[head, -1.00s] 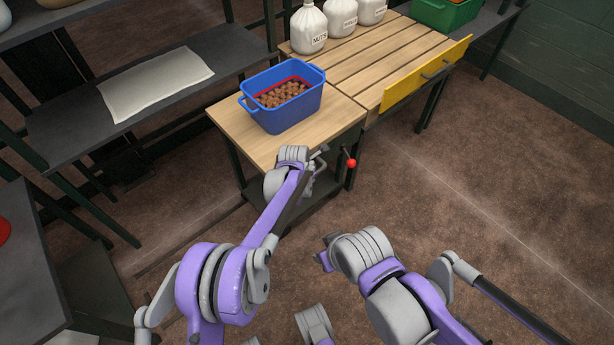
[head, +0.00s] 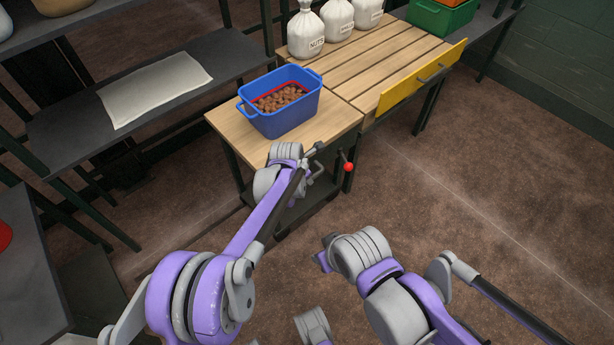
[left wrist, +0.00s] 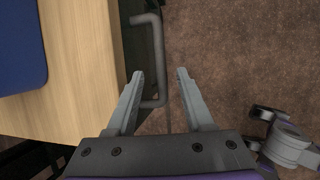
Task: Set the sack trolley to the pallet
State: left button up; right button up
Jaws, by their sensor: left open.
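The sack trolley is a wheeled stand with a pale wooden top (head: 232,125), a grey bar handle (left wrist: 157,60) and a red-knobbed lever (head: 348,167) at its near right side. Its top sits against, or very near, the slatted wooden pallet (head: 385,65); any small gap is hard to tell. My left gripper (left wrist: 160,75) is open at the handle, and the bar lies between the fingertips in the left wrist view. Contact is not clear. My right arm hangs over the floor right of the trolley; its fingers are not clearly shown.
A blue tub (head: 283,118) of brown nuts stands on the trolley. White sacks (head: 305,35) stand on the pallet, with a yellow panel (head: 420,78) along its front. A dark shelf (head: 55,130) with a flat white sack (head: 155,87) is at left. The floor (head: 480,200) at right is clear.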

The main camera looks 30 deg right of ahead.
pick_arm(q)
jog(key=shift+p+v, duration=0.3)
jog(key=shift+v, duration=1.9)
pick_arm(e)
jog(key=shift+r, duration=0.5)
pick_arm(q)
jog(key=s+a+r+m+y, duration=0.1)
jog(key=s+a+r+m, duration=0.2)
jog(key=a, duration=0.6)
jog(key=s+a+r+m, duration=0.2)
jog(key=a+r+m, duration=0.15)
jog(key=a, duration=0.55)
jog(key=s+a+r+m+y, duration=0.1)
jog(key=s+a+r+m, duration=0.2)
jog(key=a, duration=0.6)
jog(key=s+a+f+m+t+y, duration=0.1)
jog(key=s+a+f+m+y, duration=0.1)
jog(key=s+a+m, duration=1.25)
notch_tip(320, 180, up, 19)
jog(key=s+a+n+t+p, duration=0.1)
jog(key=s+n+p, duration=0.1)
jog(key=p, duration=1.4)
jog(key=shift+a+n, duration=0.25)
jog(key=shift+n, duration=0.65)
pick_arm(e)
notch_tip(320, 180, up, 18)
jog(key=w, duration=0.2)
jog(key=shift+r+t, duration=0.25)
jog(key=shift+t, duration=0.15)
